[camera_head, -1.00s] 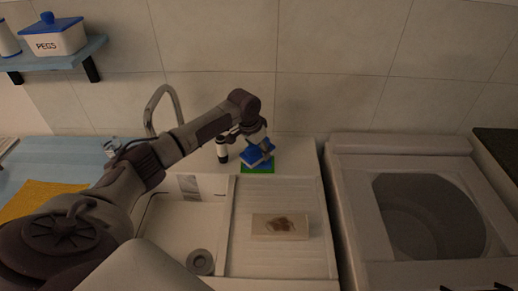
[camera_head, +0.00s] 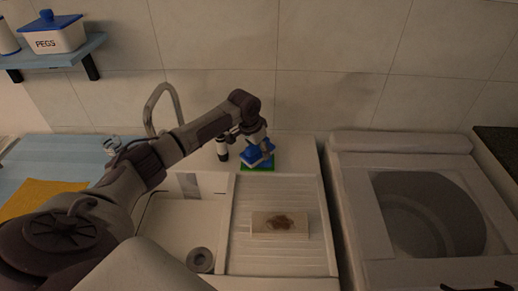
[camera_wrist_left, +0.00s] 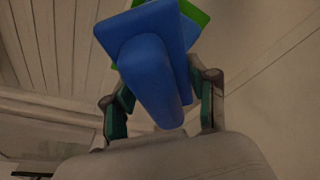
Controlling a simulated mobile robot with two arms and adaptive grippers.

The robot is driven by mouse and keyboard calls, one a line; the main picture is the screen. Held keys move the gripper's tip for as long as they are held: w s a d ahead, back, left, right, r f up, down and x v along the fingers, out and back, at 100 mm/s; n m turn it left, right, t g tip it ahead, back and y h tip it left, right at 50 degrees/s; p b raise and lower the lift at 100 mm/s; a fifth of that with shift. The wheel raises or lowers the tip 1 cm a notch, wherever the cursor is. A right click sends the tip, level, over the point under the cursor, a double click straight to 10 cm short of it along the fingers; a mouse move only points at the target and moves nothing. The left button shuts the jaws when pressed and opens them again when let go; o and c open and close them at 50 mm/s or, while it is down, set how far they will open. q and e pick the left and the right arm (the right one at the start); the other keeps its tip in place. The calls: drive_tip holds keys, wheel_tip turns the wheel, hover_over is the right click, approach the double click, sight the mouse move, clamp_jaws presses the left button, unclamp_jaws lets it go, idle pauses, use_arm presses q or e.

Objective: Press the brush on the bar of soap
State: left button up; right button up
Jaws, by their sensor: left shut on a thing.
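A flat green piece (camera_head: 258,169), which looks like the bar of soap, lies right below the brush. Its green corner (camera_wrist_left: 195,13) shows past the brush in the left wrist view. Whether brush and green piece touch is hidden.
A board with a brown stain (camera_head: 280,224) lies on the ribbed draining board (camera_head: 282,262). The sink basin (camera_head: 178,238) is on the left, with a curved tap (camera_head: 163,92) behind. A top-loading washer (camera_head: 350,205) stands on the right. A yellow cloth (camera_head: 38,197) lies far left.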

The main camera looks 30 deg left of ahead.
use_arm(q)
drive_tip(key=shift+s+f+p, duration=0.1)
drive_tip(key=shift+p, duration=0.3)
idle(1.4)
wheel_tip(320, 180, up, 7)
drive_tip(key=p, duration=0.7)
drive_tip(key=shift+p, duration=0.4)
idle(0.4)
